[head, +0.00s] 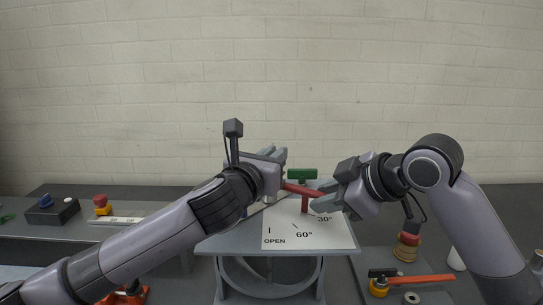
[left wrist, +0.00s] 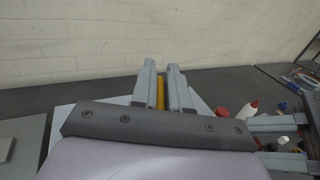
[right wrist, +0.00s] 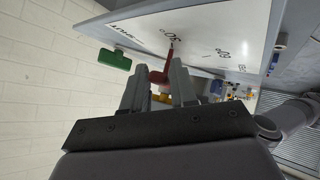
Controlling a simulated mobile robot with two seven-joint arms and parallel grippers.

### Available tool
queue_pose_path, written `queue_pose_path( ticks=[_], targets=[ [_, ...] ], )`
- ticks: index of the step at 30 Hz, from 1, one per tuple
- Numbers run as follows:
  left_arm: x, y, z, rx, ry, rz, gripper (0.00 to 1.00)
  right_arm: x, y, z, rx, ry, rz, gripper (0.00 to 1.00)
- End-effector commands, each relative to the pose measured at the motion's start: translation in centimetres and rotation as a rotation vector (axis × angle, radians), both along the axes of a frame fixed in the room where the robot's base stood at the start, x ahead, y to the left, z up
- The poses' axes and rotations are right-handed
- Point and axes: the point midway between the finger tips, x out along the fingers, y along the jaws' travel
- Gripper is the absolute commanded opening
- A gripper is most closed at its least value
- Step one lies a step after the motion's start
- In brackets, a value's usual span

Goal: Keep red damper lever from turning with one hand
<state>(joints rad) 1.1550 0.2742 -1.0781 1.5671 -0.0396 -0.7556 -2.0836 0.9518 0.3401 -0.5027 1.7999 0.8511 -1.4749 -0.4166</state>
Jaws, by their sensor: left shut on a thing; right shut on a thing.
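The red damper lever (head: 304,190) stands over the white marked plate (head: 280,232), its bar running between my two grippers. In the right wrist view the red lever (right wrist: 160,76) shows at my fingertips, its thinner part pointing toward the plate's 30° mark. My right gripper (head: 322,203) is shut on the lever's right part. My left gripper (head: 281,172) is at the lever's left end; in the left wrist view its fingers are shut on a long yellow piece (left wrist: 160,92). How that piece joins the lever is hidden.
A green handle (head: 302,174) stands just behind the lever. A red button (head: 100,200) and a dark box (head: 52,211) are at the left.

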Motion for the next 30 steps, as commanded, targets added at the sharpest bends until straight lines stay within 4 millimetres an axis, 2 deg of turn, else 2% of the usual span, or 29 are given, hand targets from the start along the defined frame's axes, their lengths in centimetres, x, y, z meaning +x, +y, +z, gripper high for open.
queue_pose_path(
  ticks=[30],
  targets=[
    [-0.9,-0.9,0.4,-0.007,-0.006,-0.835,0.0,0.0,0.0,0.1,0.001,-0.003,0.0,0.0]
  ],
)
